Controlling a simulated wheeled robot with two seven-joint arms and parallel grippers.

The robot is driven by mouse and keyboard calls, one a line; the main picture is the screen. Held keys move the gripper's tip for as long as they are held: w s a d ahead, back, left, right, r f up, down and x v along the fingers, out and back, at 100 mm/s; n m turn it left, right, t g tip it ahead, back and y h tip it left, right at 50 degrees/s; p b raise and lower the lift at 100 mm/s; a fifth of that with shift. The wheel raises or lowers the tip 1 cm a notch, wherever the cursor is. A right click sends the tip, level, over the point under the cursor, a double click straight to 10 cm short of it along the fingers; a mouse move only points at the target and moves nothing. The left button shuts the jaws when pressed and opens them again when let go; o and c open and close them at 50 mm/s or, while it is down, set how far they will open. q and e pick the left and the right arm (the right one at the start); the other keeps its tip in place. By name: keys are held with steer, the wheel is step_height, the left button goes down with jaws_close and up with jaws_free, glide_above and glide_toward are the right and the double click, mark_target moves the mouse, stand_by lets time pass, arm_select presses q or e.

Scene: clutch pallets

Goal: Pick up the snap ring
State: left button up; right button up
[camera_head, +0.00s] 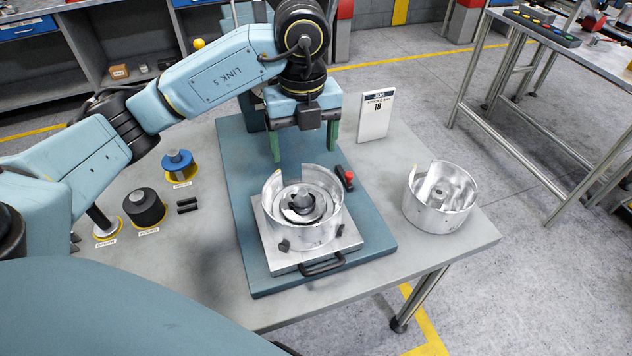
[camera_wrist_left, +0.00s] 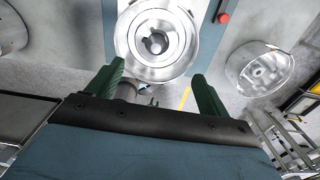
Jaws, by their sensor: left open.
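A silver clutch drum (camera_head: 300,232) stands upright on a square metal plate with a notch in its wall. Rings and a central hub (camera_head: 302,200) show inside it. I cannot tell for certain which ring is the snap ring. My left gripper (camera_head: 305,143) is open and empty, with green fingers pointing down above and behind the drum. In the left wrist view, the fingers of my left gripper (camera_wrist_left: 158,85) are spread, and the drum (camera_wrist_left: 157,62) shows beyond them, apart from them. My right gripper is not in view.
A second silver drum (camera_head: 440,200) stands on the table at the right. A white sign (camera_head: 375,115) stands behind. Blue (camera_head: 178,165) and black (camera_head: 145,207) parts stand at the left.

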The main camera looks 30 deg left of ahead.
arm_select(q)
glide_above(301, 191)
steer(key=f, duration=0.6)
steer(key=shift+s+d, duration=0.1)
steer(key=shift+d, duration=0.1)
step_height(301, 191, down, 3)
steer(key=shift+f, duration=0.1)
step_height(301, 191, down, 2)
steer(key=shift+a+f+p, duration=0.15)
steer(key=shift+f+p, duration=0.1)
steer(key=shift+p, duration=0.05)
steer(key=shift+f, duration=0.45)
steer(key=c, duration=1.1)
steer(key=shift+c, duration=0.2)
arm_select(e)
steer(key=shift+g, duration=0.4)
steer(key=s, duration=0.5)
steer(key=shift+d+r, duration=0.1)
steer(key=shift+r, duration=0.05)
